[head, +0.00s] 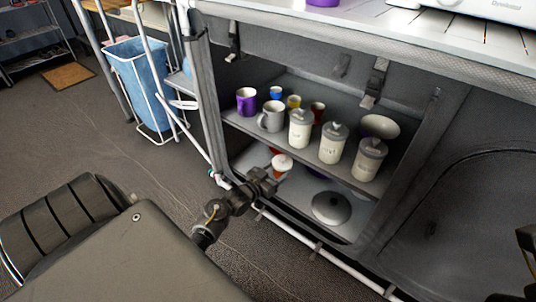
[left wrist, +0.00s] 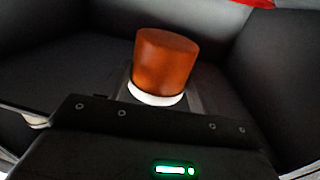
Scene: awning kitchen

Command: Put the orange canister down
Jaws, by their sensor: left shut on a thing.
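The orange canister (head: 278,174) has a white lid and is at the left of the lower shelf (head: 297,190) in the cabinet, in the head view. My left gripper (head: 268,181) reaches in from the front and is shut on it. In the left wrist view the canister (left wrist: 166,62) stands out as an orange cylinder with a white band, at my left gripper's jaws. The canister looks upright and at or just above the lower shelf; I cannot tell if its base touches. My right gripper's jaws do not show.
A grey domed lid (head: 331,207) lies to the right on the lower shelf. The upper shelf (head: 325,158) holds several mugs, three lidded jars and a bowl (head: 380,126). A red object (head: 274,150) is behind the canister. A white tube (head: 292,233) runs along the cabinet's front bottom.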

